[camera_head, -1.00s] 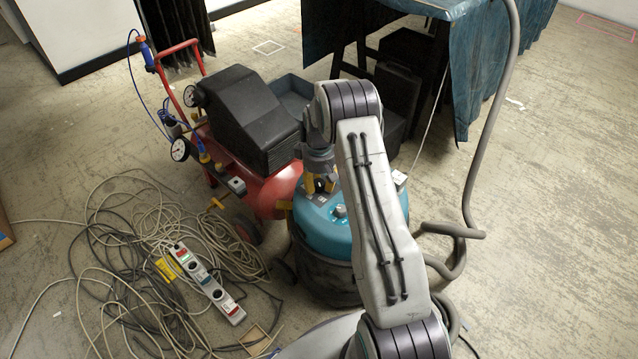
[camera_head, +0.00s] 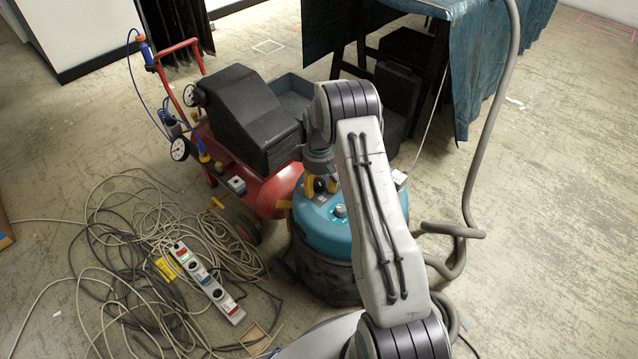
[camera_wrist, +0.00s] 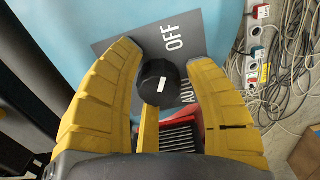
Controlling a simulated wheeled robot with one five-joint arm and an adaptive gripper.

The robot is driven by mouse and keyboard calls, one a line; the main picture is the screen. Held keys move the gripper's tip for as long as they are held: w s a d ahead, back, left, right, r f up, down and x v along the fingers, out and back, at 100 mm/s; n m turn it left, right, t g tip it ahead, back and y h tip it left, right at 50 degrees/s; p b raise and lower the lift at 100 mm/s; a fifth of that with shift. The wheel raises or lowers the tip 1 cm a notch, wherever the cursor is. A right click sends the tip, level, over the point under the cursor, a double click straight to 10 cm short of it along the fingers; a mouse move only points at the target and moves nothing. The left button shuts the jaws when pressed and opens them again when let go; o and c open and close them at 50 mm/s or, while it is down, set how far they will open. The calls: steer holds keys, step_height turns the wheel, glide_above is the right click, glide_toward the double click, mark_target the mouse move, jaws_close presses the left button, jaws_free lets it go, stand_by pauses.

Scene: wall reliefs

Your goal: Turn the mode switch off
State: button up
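The mode switch is a black round knob (camera_wrist: 158,82) with a white mark, on a grey plate (camera_wrist: 205,35) fixed to a light blue surface in the wrist view. The plate reads "OFF" above the knob and a partly hidden "AUTO" to its right. In the head view my gripper (camera_head: 319,186) is over the blue-topped vacuum (camera_head: 322,232); the knob is hard to make out there.
A red compressor (camera_head: 270,190) with a black cover (camera_head: 240,110) stands left of the vacuum. Tangled cables (camera_head: 110,270) and a power strip (camera_head: 207,283) lie on the floor at left. A grey hose (camera_head: 492,120) rises at right. Open floor lies further right.

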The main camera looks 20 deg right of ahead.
mark_target(319, 182)
steer(key=shift+o, duration=1.2)
steer(key=shift+w+r, duration=0.1)
steer(key=shift+r, duration=0.05)
step_height(319, 182, up, 12)
